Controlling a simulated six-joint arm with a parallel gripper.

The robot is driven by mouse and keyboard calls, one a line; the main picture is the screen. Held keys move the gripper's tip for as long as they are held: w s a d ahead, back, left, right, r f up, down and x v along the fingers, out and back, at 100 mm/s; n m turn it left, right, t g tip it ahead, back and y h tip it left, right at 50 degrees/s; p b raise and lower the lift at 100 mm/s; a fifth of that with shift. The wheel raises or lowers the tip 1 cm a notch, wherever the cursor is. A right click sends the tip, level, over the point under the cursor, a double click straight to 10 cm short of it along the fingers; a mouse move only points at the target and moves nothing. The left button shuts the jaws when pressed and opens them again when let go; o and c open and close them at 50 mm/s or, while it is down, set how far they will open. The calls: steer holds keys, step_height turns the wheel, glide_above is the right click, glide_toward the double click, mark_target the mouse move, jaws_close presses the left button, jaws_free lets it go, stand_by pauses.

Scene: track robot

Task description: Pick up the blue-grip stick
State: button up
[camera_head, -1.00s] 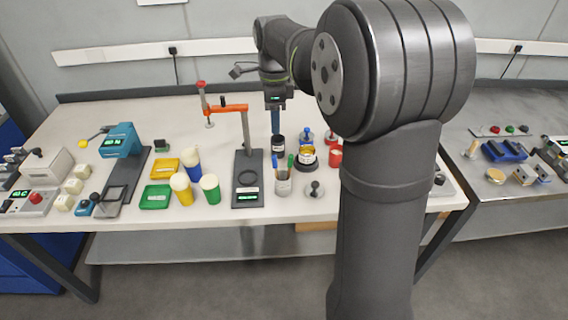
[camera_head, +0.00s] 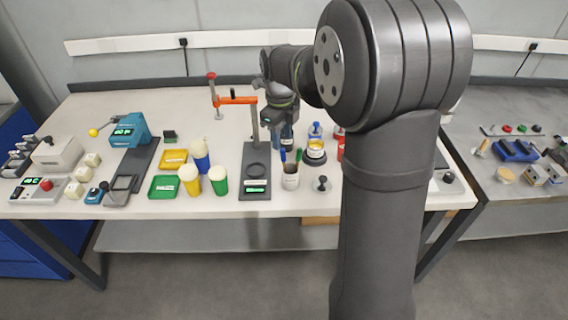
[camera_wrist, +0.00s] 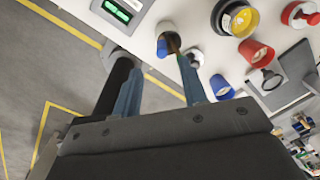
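The blue-grip stick (camera_head: 283,156) stands at the left in a small pale holder cup (camera_head: 291,181) near the table's front, beside a green-grip stick (camera_head: 298,155). In the wrist view the blue grip (camera_wrist: 162,47) shows at the top centre, just beyond the fingertips. My gripper (camera_head: 283,138) is behind and above the cup in the head view, pointing down. In the wrist view my gripper (camera_wrist: 160,68) has its two bluish fingers spread apart with nothing between them. The grip appears apart from both fingers.
A stand with an orange arm (camera_head: 256,165) is just left of the cup. A yellow-topped can (camera_head: 315,152) and a red cup (camera_head: 341,150) stand to the right. A small grey knob (camera_head: 322,184) is near the front edge. Blue, yellow and green cups stand left.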

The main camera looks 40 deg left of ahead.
mark_target(284, 161)
steer(key=f, duration=0.9)
steer(key=shift+w+f, duration=0.3)
steer(key=shift+w, duration=0.1)
jaws_close()
